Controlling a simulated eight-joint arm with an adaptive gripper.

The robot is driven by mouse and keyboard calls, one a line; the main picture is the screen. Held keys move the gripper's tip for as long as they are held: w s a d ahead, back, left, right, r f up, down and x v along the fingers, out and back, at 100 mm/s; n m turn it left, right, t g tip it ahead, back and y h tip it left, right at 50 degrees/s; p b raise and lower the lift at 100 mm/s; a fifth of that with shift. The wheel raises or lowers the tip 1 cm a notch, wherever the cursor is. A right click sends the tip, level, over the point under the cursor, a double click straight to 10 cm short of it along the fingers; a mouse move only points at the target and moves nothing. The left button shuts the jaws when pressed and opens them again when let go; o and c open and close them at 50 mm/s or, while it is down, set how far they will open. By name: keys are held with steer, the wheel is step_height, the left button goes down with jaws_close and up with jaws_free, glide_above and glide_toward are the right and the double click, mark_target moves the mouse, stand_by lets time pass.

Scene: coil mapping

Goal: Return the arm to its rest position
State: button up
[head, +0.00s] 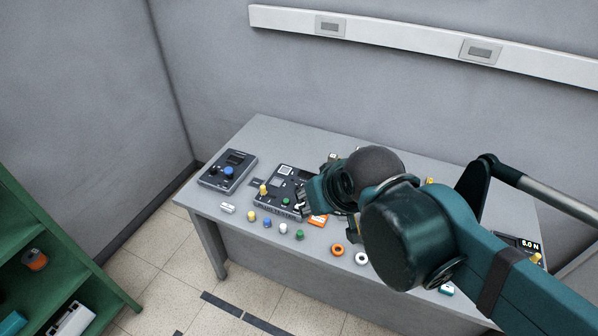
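My arm reaches in from the lower right, with its thick teal links over the right half of the grey table (262,131). My gripper (303,201) is at the arm's far end, above the tester board (268,205) in the middle of the table. The gripper is small and dark against the board, and its fingers cannot be told apart clearly. I cannot see whether it holds anything. The arm hides part of the table behind and to the right of it.
A dark box with a blue knob (228,172) stands on the table's left. Several small coloured pegs, an orange ring (338,250) and a white ring (361,258) lie along the front. A green shelf (60,245) stands at lower left.

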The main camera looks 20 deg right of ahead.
steer(key=shift+f+b, duration=2.85)
steer(key=shift+f, duration=0.1)
